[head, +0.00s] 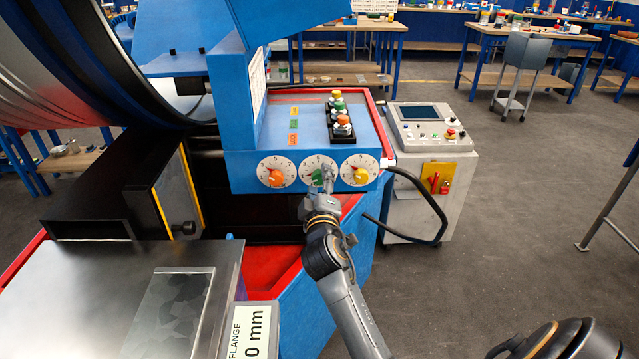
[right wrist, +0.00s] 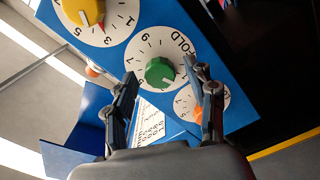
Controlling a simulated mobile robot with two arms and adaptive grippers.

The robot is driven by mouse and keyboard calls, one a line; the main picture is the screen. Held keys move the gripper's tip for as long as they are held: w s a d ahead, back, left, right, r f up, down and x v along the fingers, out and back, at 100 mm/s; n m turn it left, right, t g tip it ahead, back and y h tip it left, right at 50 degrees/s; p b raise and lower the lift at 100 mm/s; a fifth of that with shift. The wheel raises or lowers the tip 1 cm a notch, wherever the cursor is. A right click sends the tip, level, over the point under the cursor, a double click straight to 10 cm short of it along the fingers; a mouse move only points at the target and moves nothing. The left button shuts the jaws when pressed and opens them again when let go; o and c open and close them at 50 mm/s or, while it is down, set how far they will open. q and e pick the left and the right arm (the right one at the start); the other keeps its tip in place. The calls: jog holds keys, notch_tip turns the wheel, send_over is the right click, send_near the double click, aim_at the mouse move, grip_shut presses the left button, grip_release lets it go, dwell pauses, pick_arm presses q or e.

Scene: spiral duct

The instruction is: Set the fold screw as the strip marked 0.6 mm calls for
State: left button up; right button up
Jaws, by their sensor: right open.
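The green knob (right wrist: 160,73) sits on a white numbered dial (right wrist: 148,50) lettered FOLD on the blue panel. In the right wrist view its red pointer mark faces the lower right. My right gripper (right wrist: 162,80) is open, with one finger on each side of the green knob; I cannot tell whether they touch it. In the head view the right gripper (head: 322,187) partly covers the green knob (head: 318,179). A bare metal strip (head: 176,312) lies on the steel table; no 0.6 mm mark is readable on it. My left gripper is out of view.
An orange knob (head: 274,177) and a yellow knob (head: 360,176) flank the green one. Push buttons (head: 342,121) stand above. A card (head: 250,335) reads FLANGE and part of a mm value. A grey console (head: 430,150) with a black cable (head: 430,205) stands right.

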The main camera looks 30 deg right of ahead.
jog(key=c, duration=1.2)
jog(key=shift+o, duration=0.2)
jog(key=shift+f+m+b, duration=0.15)
jog(key=shift+m+b, duration=0.4)
jog(key=shift+m, duration=1.05)
jog(key=shift+m+b, duration=0.35)
jog(key=shift+m, duration=0.75)
jog(key=o, duration=1.2)
jog(key=shift+c, duration=0.2)
jog(key=shift+r, duration=0.25)
notch_tip(320, 180, up, 10)
jog(key=shift+f, duration=0.1)
